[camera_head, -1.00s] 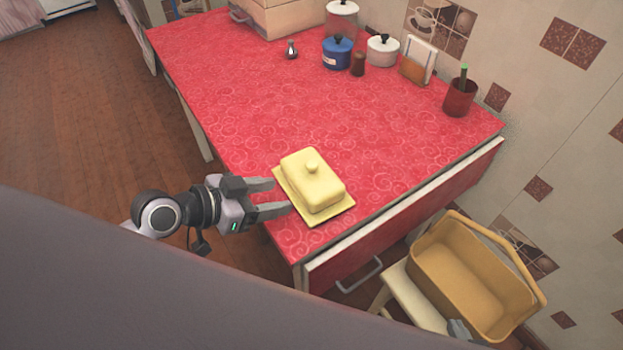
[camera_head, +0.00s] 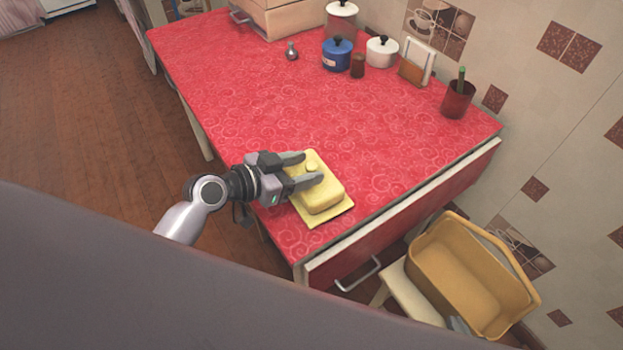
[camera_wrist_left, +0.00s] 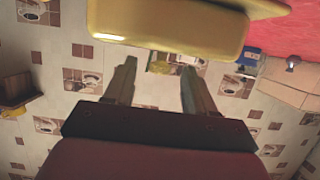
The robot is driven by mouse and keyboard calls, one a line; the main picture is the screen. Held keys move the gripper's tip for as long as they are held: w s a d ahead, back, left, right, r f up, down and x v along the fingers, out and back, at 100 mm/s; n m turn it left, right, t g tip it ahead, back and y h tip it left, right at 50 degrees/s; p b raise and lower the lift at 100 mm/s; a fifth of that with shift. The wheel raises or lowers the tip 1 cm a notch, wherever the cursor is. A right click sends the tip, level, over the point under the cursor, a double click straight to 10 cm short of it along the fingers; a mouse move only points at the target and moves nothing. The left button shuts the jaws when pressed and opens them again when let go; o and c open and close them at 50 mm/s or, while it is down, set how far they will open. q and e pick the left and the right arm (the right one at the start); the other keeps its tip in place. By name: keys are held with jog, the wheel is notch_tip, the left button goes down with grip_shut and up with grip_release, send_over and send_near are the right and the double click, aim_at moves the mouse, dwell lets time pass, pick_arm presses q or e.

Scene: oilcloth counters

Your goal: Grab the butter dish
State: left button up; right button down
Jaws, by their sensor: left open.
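The yellow butter dish (camera_head: 322,196), with a domed lid and a small round knob (camera_head: 312,166), sits on its flat plate near the front corner of the red counter. My left gripper (camera_head: 313,168) is open, and in the head view its fingers overlap the lid beside the knob. In the left wrist view the dish (camera_wrist_left: 165,25) fills the top edge, and the open fingers (camera_wrist_left: 157,75) show empty space between them. I cannot tell whether the fingers touch the dish. My right gripper is not clearly in view.
The red counter (camera_head: 240,95) is clear around the dish. At the back stand a blue canister (camera_head: 337,56), a white pot (camera_head: 381,52), a napkin holder (camera_head: 416,64) and a dark red cup (camera_head: 457,100). A tan basket (camera_head: 455,285) is at the lower right.

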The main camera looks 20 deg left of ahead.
pick_arm(q)
grip_shut()
dwell(0.9)
dwell(0.4)
